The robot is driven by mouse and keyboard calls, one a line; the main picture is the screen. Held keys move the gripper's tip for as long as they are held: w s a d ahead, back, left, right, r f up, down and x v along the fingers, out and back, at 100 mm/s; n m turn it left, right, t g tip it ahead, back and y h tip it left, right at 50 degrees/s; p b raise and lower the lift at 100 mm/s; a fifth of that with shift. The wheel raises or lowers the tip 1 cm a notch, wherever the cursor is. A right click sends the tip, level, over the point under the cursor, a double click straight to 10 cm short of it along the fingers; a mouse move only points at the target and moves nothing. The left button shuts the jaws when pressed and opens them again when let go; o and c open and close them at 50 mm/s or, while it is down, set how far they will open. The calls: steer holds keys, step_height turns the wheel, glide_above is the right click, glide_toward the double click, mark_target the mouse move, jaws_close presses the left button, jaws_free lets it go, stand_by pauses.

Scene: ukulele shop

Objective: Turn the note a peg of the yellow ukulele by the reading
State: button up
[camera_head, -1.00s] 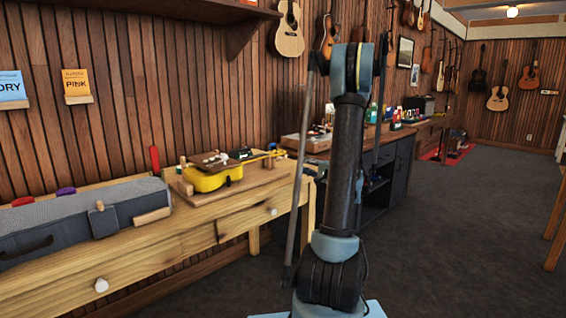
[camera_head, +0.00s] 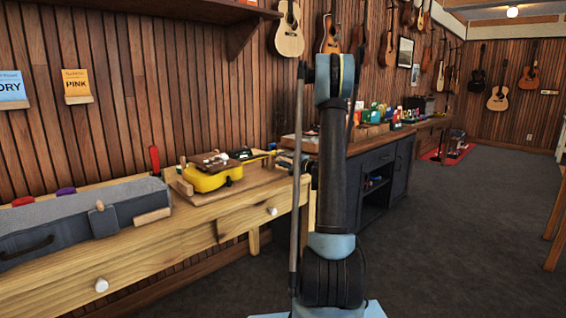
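The yellow ukulele (camera_head: 208,181) lies on its side or back on a wooden board on the workbench, left of my arm. A brown flat piece (camera_head: 212,162) lies over its top. A small dark object (camera_head: 242,153) sits at its right end; I cannot tell what it is. The pegs, the note a peg and any reading are too small to make out. My arm stands upright in the middle of the view, with its elbow at the top. My gripper does not show.
The light wooden workbench (camera_head: 232,209) runs along the left wall. A grey case (camera_head: 75,220) lies on its near part. A dark cabinet (camera_head: 378,180) with a cluttered top stands behind my arm. Grey floor (camera_head: 450,230) is open to the right.

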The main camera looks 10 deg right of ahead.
steer(key=shift+w, duration=0.1)
jaws_close()
steer(key=shift+m, duration=0.3)
steer(key=m, duration=1.1)
stand_by(0.4)
steer(key=shift+m, duration=0.3)
jaws_free()
stand_by(0.4)
